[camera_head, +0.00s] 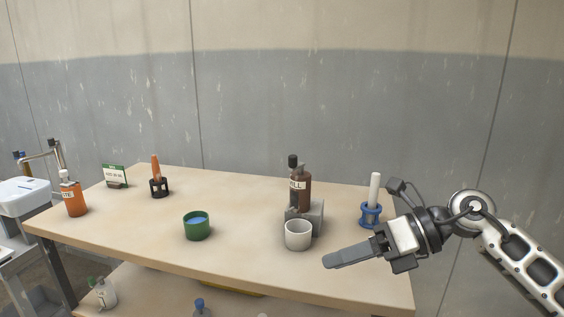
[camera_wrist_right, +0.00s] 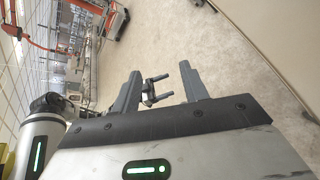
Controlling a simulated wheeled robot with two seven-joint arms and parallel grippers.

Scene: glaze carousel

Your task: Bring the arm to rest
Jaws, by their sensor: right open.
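My right gripper (camera_head: 328,262) reaches in from the right in the head view, held over the front right part of the table (camera_head: 255,262). In the right wrist view my right gripper (camera_wrist_right: 160,85) shows two fingers apart with nothing between them.
A brown bottle (camera_head: 300,190) is at a grey block (camera_head: 316,216) behind the cup. A blue holder with a white stick (camera_head: 374,190) stands near the right edge. A green cup (camera_head: 196,227), a black holder (camera_head: 159,188), a sign (camera_head: 115,176) and an orange bottle (camera_head: 74,198) stand further left.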

